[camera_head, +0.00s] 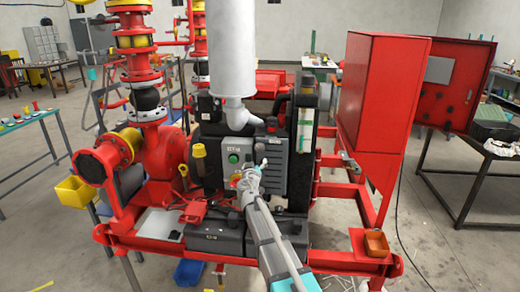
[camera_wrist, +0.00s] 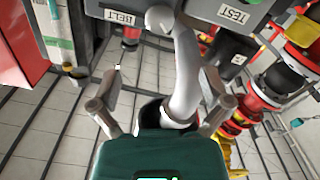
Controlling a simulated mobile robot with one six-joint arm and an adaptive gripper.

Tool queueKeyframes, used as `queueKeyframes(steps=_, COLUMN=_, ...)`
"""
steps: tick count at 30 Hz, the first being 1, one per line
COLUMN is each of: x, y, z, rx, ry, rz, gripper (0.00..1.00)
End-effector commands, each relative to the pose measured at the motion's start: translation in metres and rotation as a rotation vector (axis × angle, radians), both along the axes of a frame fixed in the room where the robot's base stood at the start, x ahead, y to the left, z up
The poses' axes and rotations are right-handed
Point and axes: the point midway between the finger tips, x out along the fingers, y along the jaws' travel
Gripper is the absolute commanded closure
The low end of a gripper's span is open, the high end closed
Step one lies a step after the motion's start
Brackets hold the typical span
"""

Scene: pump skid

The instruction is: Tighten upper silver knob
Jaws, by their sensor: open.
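A grey control panel (camera_head: 237,157) stands at the centre of the red skid, with a green button and a small label. My gripper (camera_head: 250,178) is in front of its lower right part and covers some of it. In the wrist view my gripper (camera_wrist: 160,82) is open, its two fingers spread wide with nothing held. A small silver rounded part (camera_wrist: 159,18), possibly the upper silver knob, shows at the top between the BELT and TEST labels. It lies beyond the fingertips, apart from them. I cannot make out the knob clearly in the head view.
A pale curved pipe (camera_wrist: 185,80) shows between the fingers in the wrist view. A white vertical cylinder (camera_head: 232,50) rises above the panel. Red pump piping (camera_head: 140,80) is at the left and a red cabinet (camera_head: 375,100) at the right. Black boxes (camera_head: 218,233) sit below.

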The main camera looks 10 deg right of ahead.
Motion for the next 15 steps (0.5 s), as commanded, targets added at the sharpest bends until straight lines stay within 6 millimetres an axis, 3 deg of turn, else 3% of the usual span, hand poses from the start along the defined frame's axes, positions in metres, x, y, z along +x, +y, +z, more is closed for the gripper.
queueKeyframes(steps=8, x=0.015, y=-0.003, z=0.000, rx=0.000, ry=0.001, rz=-0.001, gripper=0.02)
queueKeyframes(steps=15, x=0.045, y=-0.011, z=0.000, rx=0.000, ry=0.001, rz=-0.001, gripper=0.02)
